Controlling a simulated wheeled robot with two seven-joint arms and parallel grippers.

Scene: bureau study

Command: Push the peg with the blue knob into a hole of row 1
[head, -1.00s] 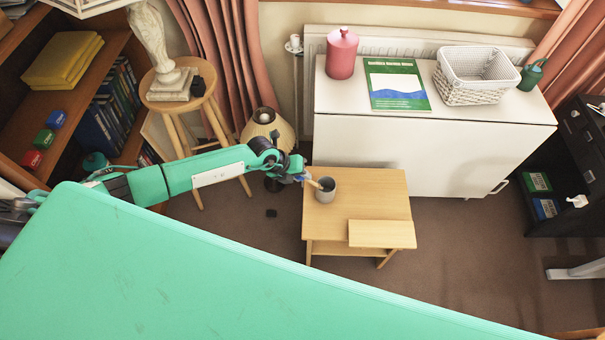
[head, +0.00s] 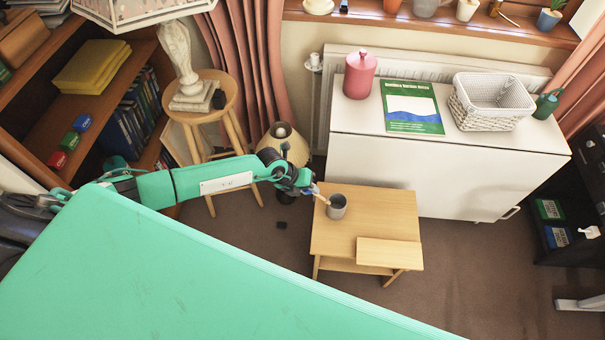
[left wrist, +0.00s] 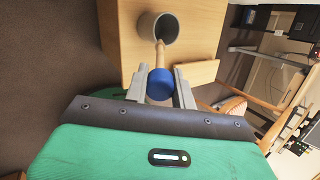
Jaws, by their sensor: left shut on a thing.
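My left gripper (head: 308,189) is shut on the blue knob of the peg (left wrist: 160,84). The peg's pale wooden shaft points away from the fingers toward the grey cup (left wrist: 158,28). In the head view the cup (head: 337,207) stands on the small wooden table, and the shaft's tip is at its rim. I cannot tell whether the tip is inside the cup or above it. A flat wooden piece (head: 389,253) is at the table's front right; no holes or rows can be made out. My right gripper is not in view.
The small table (head: 395,210) has bare top around the cup. A white cabinet (head: 430,170) stands behind it, bearing a red canister (head: 360,76), a green book (head: 412,122) and a white basket (head: 470,118). A lamp (head: 284,145) and a stool (head: 212,95) stand behind my left arm.

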